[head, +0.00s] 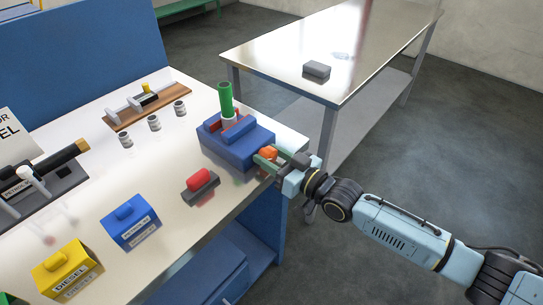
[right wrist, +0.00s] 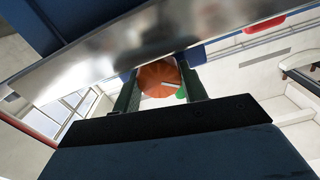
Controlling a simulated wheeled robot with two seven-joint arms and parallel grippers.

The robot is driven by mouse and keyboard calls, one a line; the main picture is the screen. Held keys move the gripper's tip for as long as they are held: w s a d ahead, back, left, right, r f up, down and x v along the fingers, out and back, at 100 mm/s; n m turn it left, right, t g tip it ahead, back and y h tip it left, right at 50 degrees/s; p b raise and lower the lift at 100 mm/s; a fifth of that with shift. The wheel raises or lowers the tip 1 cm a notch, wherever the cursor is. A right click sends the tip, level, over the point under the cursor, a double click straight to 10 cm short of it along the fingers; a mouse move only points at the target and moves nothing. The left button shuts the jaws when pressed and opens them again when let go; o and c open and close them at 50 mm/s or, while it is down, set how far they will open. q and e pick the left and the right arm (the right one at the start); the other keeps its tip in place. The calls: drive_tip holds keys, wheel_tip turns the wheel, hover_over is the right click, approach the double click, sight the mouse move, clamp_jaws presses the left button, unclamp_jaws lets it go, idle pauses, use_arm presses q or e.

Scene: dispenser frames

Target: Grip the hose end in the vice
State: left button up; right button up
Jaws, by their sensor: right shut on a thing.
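The blue vice (head: 238,148) stands near the right edge of the workbench. The green hose end (head: 226,98) stands upright at the vice's jaws, with a pale collar at its foot. I cannot tell how tightly the jaws sit against it. My right gripper (head: 268,157) is shut on the orange knob (head: 266,151) at the vice's front side. In the right wrist view the orange knob (right wrist: 155,82) lies between the two dark green fingers, with a white mark on its face. My left gripper is not in view.
A red-handled block (head: 202,182) lies left of the vice. Blue (head: 130,222) and yellow (head: 68,268) labelled boxes stand at the front left. A second table (head: 330,45) stands beyond a gap.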

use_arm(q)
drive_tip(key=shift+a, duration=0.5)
use_arm(e)
drive_tip(key=shift+f+m, duration=0.1)
drive_tip(key=shift+m, duration=1)
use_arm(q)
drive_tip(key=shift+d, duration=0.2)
use_arm(e)
drive_tip(key=o, duration=1)
drive_tip(key=shift+c, duration=0.2)
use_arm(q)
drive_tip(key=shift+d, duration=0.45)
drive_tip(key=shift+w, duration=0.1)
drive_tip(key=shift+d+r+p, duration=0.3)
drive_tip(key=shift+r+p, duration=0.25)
use_arm(e)
drive_tip(key=v, duration=1.3)
drive_tip(key=shift+s+d, duration=0.15)
drive_tip(key=shift+d, duration=0.05)
